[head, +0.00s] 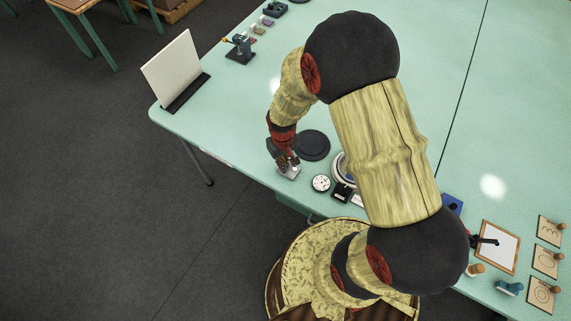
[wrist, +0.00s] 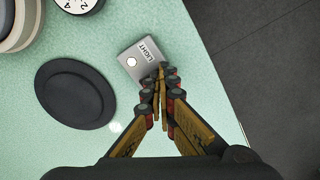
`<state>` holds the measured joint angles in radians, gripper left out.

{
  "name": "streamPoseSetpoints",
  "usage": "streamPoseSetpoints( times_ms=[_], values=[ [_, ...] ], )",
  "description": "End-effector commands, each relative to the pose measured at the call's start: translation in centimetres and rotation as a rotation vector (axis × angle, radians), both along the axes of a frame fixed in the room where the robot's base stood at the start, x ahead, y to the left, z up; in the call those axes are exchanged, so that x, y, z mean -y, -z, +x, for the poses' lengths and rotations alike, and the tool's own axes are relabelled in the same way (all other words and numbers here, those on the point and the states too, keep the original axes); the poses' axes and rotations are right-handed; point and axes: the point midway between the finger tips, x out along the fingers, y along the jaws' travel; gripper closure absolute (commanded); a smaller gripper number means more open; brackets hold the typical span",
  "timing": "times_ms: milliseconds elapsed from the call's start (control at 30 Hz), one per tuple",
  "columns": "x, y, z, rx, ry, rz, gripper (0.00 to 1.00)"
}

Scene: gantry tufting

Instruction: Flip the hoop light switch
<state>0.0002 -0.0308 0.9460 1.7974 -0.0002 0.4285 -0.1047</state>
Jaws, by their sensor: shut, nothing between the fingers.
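The light switch is a small grey box (wrist: 141,60) with the word LIGHT and a round pale button or lamp on its top. In the head view the switch box (head: 289,172) sits near the table's front edge, partly under my gripper (head: 284,160). In the wrist view my gripper (wrist: 162,72) is shut and empty, its fingertips at the near edge of the box, beside the LIGHT lettering. I cannot tell whether the fingertips touch the box. No raised lever shows; the near edge of the box is partly hidden by the fingers.
A black round disc (wrist: 75,94) lies left of the box in the wrist view. A white dial (head: 321,183) and a black block (head: 342,192) stand to the right in the head view. A white panel (head: 174,68) stands at the far left. The table edge is close.

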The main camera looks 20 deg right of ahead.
Motion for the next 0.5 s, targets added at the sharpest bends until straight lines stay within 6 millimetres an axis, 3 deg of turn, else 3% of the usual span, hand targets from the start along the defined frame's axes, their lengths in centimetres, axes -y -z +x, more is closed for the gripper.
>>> streamPoseSetpoints(
  times_ms=[167,500],
  values=[
    [0.0,-0.1,0.0,-0.001,0.000,0.000,1.00],
    [0.0,-2.5,0.0,0.000,0.000,0.000,1.00]
  ],
)
